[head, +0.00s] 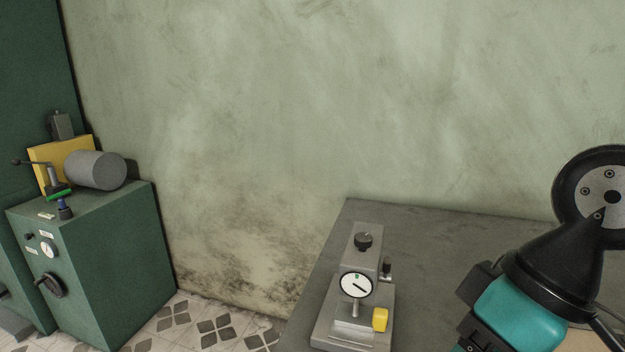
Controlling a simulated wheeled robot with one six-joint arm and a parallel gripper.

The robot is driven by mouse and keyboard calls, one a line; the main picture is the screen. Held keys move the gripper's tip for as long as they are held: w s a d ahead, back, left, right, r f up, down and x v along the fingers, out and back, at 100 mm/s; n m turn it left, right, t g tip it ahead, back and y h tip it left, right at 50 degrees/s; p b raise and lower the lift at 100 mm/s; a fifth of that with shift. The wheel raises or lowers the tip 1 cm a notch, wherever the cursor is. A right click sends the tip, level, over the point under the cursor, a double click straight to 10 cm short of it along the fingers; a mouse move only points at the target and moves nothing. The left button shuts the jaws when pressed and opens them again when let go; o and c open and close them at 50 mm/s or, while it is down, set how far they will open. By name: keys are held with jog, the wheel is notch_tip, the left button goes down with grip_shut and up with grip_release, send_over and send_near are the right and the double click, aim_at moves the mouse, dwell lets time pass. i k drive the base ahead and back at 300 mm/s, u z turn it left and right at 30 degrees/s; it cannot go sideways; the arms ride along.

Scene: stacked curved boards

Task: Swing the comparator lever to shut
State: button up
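A grey comparator (352,322) with a round white dial (356,285) stands on the grey tabletop at the lower middle of the head view. A black knob (363,241) sits on top of its column. A small black handle (386,268) sticks up at its right side, and a yellow block (380,319) is at its front right. I cannot tell for sure which part is the lever, nor its state. My teal and black arm is at the lower right, apart from the comparator in the picture. I see no gripper fingers.
The grey table (420,235) is bare behind the comparator, against a stained green wall. At the left stands a green machine cabinet (115,250) with a gauge, a handwheel, a grey cylinder (95,170) and a yellow plate on top. Patterned tile floor lies between cabinet and table.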

aim_at(384, 276)
jog(key=u, duration=0.05)
jog(key=k, duration=0.5)
jog(key=z, duration=0.7)
jog(key=i, duration=0.8)
jog(key=u, duration=2.2)
jog(key=k, duration=0.45)
jog(key=z, duration=0.95)
